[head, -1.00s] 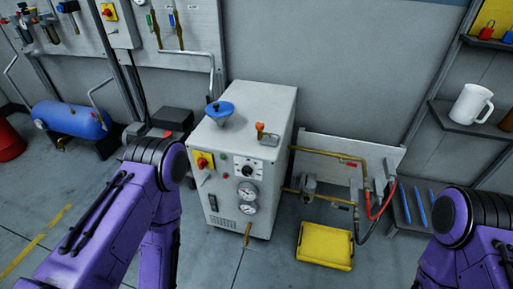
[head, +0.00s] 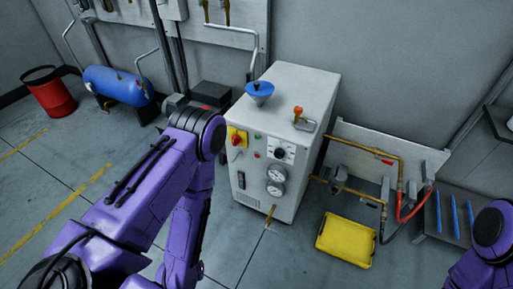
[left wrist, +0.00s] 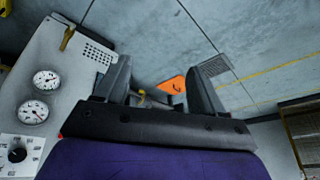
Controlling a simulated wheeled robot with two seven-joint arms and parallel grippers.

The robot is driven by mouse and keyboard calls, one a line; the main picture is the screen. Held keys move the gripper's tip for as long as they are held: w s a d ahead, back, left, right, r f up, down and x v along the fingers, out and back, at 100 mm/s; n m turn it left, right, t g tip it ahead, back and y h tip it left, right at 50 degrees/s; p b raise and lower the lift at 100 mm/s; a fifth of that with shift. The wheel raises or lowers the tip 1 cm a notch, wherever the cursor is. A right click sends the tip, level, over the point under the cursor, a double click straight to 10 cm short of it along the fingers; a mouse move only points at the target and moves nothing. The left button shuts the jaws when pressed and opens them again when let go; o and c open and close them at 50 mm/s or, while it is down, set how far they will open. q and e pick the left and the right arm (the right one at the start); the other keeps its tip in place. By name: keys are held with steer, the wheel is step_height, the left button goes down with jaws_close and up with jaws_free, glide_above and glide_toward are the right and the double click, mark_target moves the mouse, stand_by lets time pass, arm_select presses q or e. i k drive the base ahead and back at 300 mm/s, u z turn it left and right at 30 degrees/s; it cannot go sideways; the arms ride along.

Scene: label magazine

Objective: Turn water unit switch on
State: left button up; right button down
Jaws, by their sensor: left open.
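The water unit (head: 285,135) is a pale grey cabinet in the middle of the head view. Its front has a red rotary switch on a yellow plate (head: 237,138), a black dial (head: 279,153) and two round gauges (head: 274,180). The switch's exact setting is too small to read. In the left wrist view the unit's front panel (left wrist: 70,65) shows at the left, with gauges and dial; the switch is not visible there. My left gripper (left wrist: 160,78) is open and empty, beside the panel. In the head view its fingers are hidden behind my arm. My right gripper is out of view.
A yellow case (head: 345,241) lies on the floor right of the unit, near a pipe stand (head: 385,158) with hoses. A blue tank (head: 118,86) and red bin (head: 49,93) stand at the left. A blue funnel (head: 260,90) sits on the unit. Floor in front is clear.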

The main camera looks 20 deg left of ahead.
mark_target(236, 139)
steer(key=k, duration=1.25)
steer(key=u, duration=0.9)
steer(key=i, duration=1.4)
steer(key=z, duration=0.9)
